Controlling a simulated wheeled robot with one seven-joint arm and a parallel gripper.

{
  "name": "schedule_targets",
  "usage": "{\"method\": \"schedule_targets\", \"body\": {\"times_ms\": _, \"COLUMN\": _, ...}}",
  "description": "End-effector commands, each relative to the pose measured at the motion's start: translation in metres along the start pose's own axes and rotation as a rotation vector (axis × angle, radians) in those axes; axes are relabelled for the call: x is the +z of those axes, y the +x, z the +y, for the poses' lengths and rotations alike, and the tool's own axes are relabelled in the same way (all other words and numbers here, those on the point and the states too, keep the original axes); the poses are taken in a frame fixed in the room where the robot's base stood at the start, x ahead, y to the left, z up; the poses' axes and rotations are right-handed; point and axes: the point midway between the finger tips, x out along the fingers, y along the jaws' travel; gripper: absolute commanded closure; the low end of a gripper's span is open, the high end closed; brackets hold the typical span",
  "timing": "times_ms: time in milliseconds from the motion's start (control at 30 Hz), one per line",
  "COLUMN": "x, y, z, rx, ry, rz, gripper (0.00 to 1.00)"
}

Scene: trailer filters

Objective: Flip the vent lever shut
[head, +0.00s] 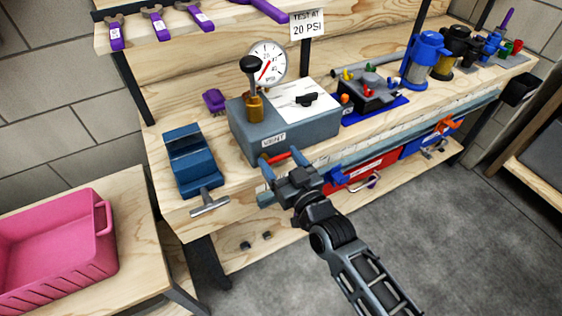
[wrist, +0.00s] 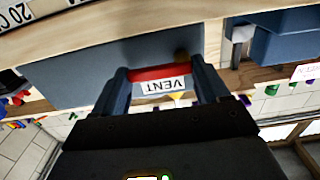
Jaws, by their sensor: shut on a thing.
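The red vent lever (head: 278,157) is at the lower front of the grey test box (head: 243,139). In the wrist view the red lever (wrist: 158,72) lies across between the two fingers, with a white VENT label (wrist: 165,86) beside it. My gripper (head: 282,163) is at the front of the box, its fingers on either side of the lever and shut on it. It also shows in the wrist view (wrist: 163,83). The lever's pivot is hard to make out.
A pressure gauge (head: 268,64) and black-knobbed brass pump (head: 254,97) stand on the box. A blue vise (head: 191,158) is at left, a valve block (head: 368,91) at right. A pink crate (head: 60,245) sits front left. The floor at right is clear.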

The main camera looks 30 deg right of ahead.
Motion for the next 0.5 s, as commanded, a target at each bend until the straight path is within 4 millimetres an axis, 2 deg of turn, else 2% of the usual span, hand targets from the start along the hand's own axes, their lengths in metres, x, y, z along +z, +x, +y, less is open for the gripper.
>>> {"method": "schedule_targets", "body": {"times_ms": 67, "x": 0.0005, "y": -0.0003, "z": -0.0003, "rx": -0.001, "ry": 0.003, "rz": -0.002, "gripper": 0.56}}
{"method": "schedule_targets", "body": {"times_ms": 100, "x": 0.0005, "y": -0.0003, "z": -0.0003, "rx": -0.001, "ry": 0.003, "rz": -0.002, "gripper": 0.24}}
{"method": "schedule_targets", "body": {"times_ms": 333, "x": 0.0004, "y": -0.0002, "z": -0.0001, "rx": 0.000, "ry": 0.001, "rz": -0.001, "gripper": 0.02}}
{"method": "schedule_targets", "body": {"times_ms": 500, "x": 0.0002, "y": -0.0001, "z": -0.0001, "rx": 0.000, "ry": 0.000, "rz": -0.001, "gripper": 0.00}}
